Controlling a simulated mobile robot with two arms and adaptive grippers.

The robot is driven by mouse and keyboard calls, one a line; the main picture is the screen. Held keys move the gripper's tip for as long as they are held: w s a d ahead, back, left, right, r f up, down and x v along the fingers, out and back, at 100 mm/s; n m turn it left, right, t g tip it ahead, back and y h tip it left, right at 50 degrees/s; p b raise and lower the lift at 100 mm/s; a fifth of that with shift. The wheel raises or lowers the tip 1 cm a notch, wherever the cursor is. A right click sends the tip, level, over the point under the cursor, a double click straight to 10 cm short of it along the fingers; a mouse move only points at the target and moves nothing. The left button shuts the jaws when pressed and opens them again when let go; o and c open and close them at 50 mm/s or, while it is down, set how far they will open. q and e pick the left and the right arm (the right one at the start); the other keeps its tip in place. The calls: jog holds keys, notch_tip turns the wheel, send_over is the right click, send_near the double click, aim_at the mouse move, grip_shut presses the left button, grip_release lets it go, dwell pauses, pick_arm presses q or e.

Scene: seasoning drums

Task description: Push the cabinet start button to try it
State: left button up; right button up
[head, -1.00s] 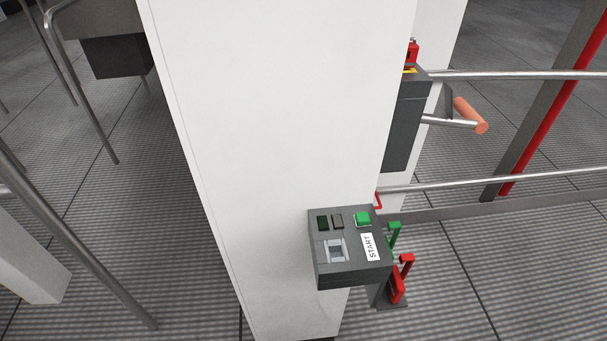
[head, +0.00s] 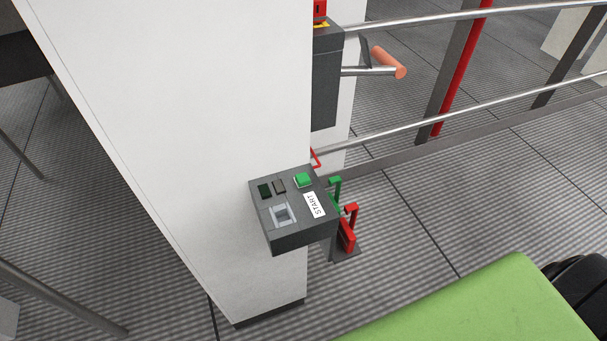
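A dark grey control box (head: 301,233) is fixed low on the white cabinet (head: 190,130). On its top face is a green start button (head: 303,180), with a white START label (head: 314,205) near it. Two dark squares and a light grey switch (head: 283,213) sit beside the button. The button is uncovered and nothing touches it. Neither gripper's fingers show. A green panel and a black part at the lower right seem to belong to my own arm, apart from the box.
Red and green handles (head: 347,230) stand on the floor just right of the box. Metal rails (head: 440,110) run to the right behind it, with an orange-tipped lever (head: 390,66) above. A red-edged post (head: 462,68) stands farther back. Open floor lies around the cabinet's foot.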

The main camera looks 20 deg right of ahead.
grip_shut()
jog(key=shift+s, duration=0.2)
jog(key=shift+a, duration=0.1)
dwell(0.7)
